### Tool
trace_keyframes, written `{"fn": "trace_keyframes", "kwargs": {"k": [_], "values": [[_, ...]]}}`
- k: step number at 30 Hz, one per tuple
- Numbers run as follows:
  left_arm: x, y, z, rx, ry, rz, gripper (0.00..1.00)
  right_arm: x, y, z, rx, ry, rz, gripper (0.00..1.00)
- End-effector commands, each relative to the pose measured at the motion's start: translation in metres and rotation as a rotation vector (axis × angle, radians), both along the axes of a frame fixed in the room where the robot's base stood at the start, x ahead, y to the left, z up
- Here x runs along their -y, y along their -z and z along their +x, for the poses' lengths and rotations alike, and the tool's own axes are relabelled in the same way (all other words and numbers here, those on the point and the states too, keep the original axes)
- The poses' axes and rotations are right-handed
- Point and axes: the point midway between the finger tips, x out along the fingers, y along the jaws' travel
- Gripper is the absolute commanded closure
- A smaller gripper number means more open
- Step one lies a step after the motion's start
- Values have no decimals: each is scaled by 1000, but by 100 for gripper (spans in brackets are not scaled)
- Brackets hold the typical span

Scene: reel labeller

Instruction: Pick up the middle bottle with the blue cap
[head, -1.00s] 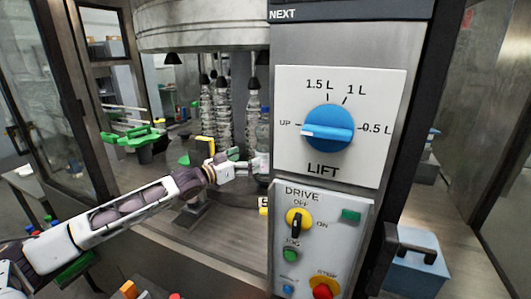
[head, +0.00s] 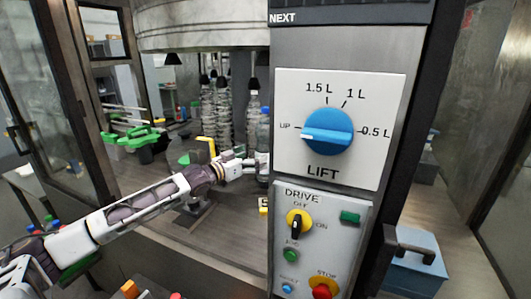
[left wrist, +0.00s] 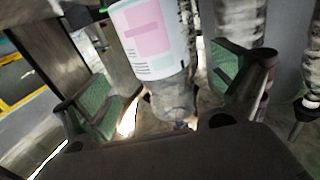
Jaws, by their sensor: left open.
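A clear bottle with a blue cap (head: 264,122) stands in the machine beside the left edge of the control panel, which hides part of it in the head view. My left gripper (head: 258,165) is at the lower part of this bottle, its fingertips partly hidden by the panel. In the left wrist view, a clear bottle with a white and pink label (left wrist: 150,38) stands between the green pads of my open left gripper (left wrist: 165,75). Gaps show on both sides of the bottle. Its cap is outside that view. My right gripper is not in view.
The control panel (head: 400,50) with its blue lift knob (head: 328,133) stands close on the right of my gripper. Ribbed clear columns (head: 223,115) stand behind, under the round metal drum (head: 195,30). A yellow bracket (head: 207,142) is just left of the wrist.

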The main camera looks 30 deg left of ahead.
Motion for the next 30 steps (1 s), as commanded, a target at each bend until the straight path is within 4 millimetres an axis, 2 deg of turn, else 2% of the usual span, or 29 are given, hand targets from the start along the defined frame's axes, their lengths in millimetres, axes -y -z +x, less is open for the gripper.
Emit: {"fn": "trace_keyframes", "kwargs": {"k": [12,30], "values": [[5,-1,12,0,2,1,5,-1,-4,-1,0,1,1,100],[6,0,15,1,2,2,5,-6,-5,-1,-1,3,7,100]]}}
